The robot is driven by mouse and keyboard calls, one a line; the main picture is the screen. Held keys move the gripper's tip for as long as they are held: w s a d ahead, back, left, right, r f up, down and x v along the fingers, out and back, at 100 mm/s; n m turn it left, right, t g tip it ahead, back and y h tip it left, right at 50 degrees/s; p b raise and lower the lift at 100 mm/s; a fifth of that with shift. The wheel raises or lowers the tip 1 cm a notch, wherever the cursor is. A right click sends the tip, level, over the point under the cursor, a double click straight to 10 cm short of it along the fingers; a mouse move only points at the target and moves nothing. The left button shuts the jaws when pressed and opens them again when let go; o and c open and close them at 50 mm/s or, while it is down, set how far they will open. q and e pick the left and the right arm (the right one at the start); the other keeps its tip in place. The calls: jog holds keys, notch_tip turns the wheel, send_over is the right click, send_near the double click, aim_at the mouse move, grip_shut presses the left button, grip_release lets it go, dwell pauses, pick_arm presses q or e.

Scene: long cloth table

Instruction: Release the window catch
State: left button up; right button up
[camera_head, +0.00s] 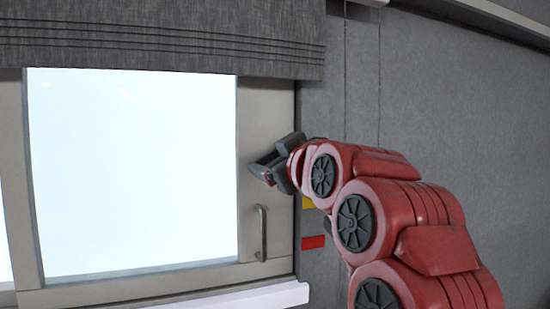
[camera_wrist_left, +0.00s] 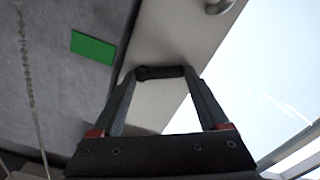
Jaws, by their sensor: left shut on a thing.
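The window catch is a small dark bar in the left wrist view (camera_wrist_left: 160,72), set on the pale window frame. My left gripper (camera_wrist_left: 160,78) has its two fingers on either end of this bar and is shut on it. In the head view my left gripper (camera_head: 272,162) is at the right upright of the window frame (camera_head: 265,120), above the metal handle. There the gripper hides the catch. My right gripper is not in view.
A metal handle (camera_head: 262,232) is lower on the frame. Yellow (camera_head: 308,202) and red (camera_head: 313,242) patches are on the grey wall; a green patch (camera_wrist_left: 92,47) shows in the wrist view. A grey blind (camera_head: 160,40) hangs above the glass. Thin cords hang at the right.

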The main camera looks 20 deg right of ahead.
pick_arm(q)
jog(key=shift+c, duration=1)
jog(key=shift+a+m+b, duration=0.15)
jog(key=shift+m+b, duration=0.6)
jog(key=shift+m, duration=0.05)
jog(key=shift+r+m, duration=0.15)
jog(key=shift+m, duration=0.25)
jog(key=shift+r+m, duration=0.25)
jog(key=shift+m, duration=0.45)
jog(key=o, duration=1.2)
jog(key=shift+o, duration=0.2)
jog(key=shift+f, duration=0.1)
